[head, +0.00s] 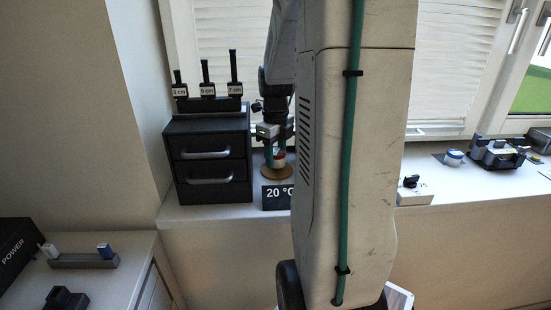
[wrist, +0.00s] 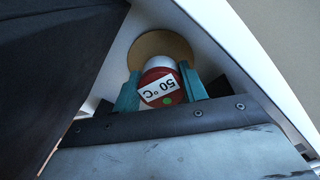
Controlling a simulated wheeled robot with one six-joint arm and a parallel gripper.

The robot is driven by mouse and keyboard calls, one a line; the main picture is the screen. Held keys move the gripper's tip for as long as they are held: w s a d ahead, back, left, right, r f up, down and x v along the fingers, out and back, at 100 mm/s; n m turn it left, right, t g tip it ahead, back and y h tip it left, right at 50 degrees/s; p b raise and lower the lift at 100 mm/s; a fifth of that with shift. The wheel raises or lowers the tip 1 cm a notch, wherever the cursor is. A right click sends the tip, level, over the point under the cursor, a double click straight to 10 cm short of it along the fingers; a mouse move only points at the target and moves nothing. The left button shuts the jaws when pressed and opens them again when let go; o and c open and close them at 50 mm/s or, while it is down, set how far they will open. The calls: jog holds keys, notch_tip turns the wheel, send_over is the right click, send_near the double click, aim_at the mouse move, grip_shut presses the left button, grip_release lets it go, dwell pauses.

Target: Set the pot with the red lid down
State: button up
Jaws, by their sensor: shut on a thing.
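The pot with the red lid (wrist: 151,76) is white, and its lid carries a "50 °C" label and a green dot. My gripper (wrist: 162,92) is shut on it, with one teal finger on each side. The pot also shows in the head view (head: 279,159), upright below my gripper (head: 278,150). It is at a round tan disc (head: 272,173) on the white sill, behind a dark "20 °C" sign (head: 276,197). The disc shows around the pot's far side in the wrist view (wrist: 158,40). I cannot tell whether the pot touches the disc.
A black drawer unit (head: 209,160) with upright labelled pegs stands close left of the disc. My arm hides the sill to the right. Farther right are a white switch box (head: 414,195), a blue-and-white round item (head: 454,157) and a dark device (head: 496,153).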

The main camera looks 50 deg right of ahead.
aim_at(275, 151)
jog(key=shift+f, duration=0.75)
jog(key=shift+f, duration=0.15)
jog(key=o, duration=1.1)
notch_tip(275, 151, up, 12)
jog(key=shift+r, duration=0.2)
